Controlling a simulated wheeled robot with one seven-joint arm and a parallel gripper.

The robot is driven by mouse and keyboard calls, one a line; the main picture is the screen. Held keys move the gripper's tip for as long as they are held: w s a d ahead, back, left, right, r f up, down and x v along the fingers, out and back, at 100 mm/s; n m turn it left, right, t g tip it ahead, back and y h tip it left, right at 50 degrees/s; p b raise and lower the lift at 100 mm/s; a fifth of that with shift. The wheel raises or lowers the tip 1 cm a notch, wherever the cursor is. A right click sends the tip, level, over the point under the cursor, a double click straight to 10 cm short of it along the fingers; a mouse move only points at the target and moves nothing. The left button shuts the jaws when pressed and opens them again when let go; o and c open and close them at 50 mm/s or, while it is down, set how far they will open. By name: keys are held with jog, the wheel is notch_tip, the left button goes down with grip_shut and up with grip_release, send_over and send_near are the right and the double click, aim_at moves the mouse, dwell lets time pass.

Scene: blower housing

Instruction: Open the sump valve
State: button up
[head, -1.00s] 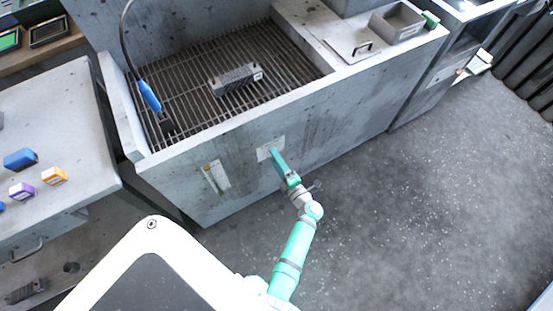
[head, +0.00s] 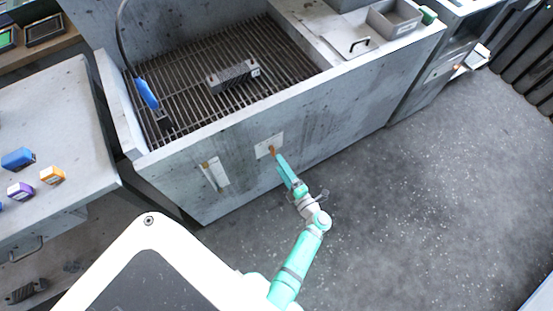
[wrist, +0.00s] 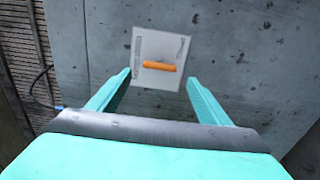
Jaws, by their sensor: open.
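The sump valve shows as a small orange handle (wrist: 160,67) on a pale plate (wrist: 147,45) on the front wall of the grey wash station. In the wrist view the handle lies nearly level. In the head view the handle (head: 272,150) shows at the tip of my gripper (head: 277,157), on the plate (head: 263,146). In the wrist view my gripper (wrist: 160,85) is open, with one teal finger on each side below the handle. The handle lies ahead, between the lines of the fingers, and nothing is held. I cannot tell whether a fingertip touches the plate.
A second plate with a gauge-like strip (head: 214,174) is on the wall to the left. A bench (head: 60,130) stands left. The floor (head: 420,200) to the right is clear.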

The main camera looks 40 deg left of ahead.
jog(key=shift+v, duration=2.5)
jog(key=s+d+r+m+t+h, duration=0.8)
jog(key=s+d+r+m+h, duration=0.8)
jog(key=m, duration=1.5)
jog(key=shift+s+d+r+m+h, duration=0.3)
jog(key=shift+s+d+r, duration=2.5)
jog(key=shift+s+r, duration=1.1)
jog(key=shift+s+f, duration=0.1)
jog(key=shift+f, duration=0.05)
jog(key=c, duration=1)
jog(key=shift+c, duration=0.2)
